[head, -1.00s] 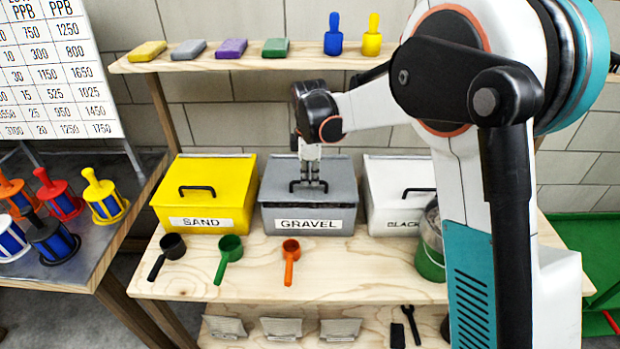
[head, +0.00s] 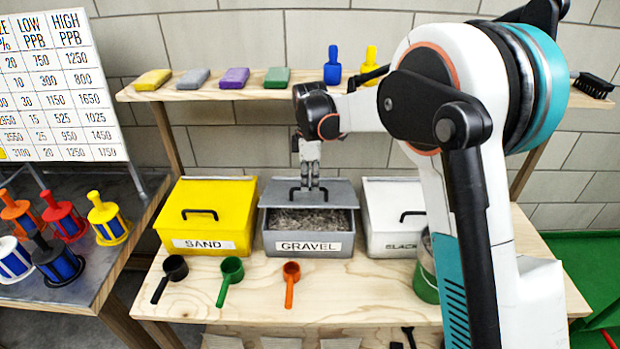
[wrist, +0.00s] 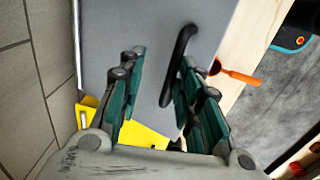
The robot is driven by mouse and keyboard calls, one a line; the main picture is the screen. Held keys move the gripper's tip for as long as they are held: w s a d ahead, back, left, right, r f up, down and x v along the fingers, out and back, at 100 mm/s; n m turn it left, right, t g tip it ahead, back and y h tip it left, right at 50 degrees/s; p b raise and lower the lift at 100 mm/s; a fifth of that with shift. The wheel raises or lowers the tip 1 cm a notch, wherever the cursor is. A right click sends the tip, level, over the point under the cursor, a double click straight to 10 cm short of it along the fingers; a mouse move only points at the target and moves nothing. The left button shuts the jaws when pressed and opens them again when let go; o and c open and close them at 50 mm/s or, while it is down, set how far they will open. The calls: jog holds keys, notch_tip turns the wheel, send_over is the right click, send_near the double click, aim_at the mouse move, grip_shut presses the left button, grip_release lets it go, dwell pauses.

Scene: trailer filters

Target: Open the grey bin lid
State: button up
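The grey bin (head: 350,241) labelled GRAVEL stands on the wooden bench between a yellow and a white bin. Its grey lid (head: 341,191) sits shifted toward the back, leaving a wide gap at the front with grey gravel (head: 310,220) showing inside. My gripper (head: 309,186) is over the lid, pointing down at its black handle (head: 293,194). In the wrist view my gripper (wrist: 158,75) has its fingers spread apart. The handle (wrist: 179,60) lies between them, close against the right finger; firm contact cannot be told. The lid (wrist: 140,35) fills the middle of that view.
The yellow SAND bin (head: 230,224) is close on the left and the white bin (head: 384,240) close on the right. Several scoops, including a green one (head: 230,272), lie in front. A shelf (head: 200,90) with sponges and small bottles runs behind. A green bucket (head: 425,285) stands right.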

jog(key=shift+s, duration=0.1)
notch_tip(320, 180, up, 12)
jog(key=shift+s, duration=0.35)
dwell(0.4)
jog(key=shift+c, duration=0.2)
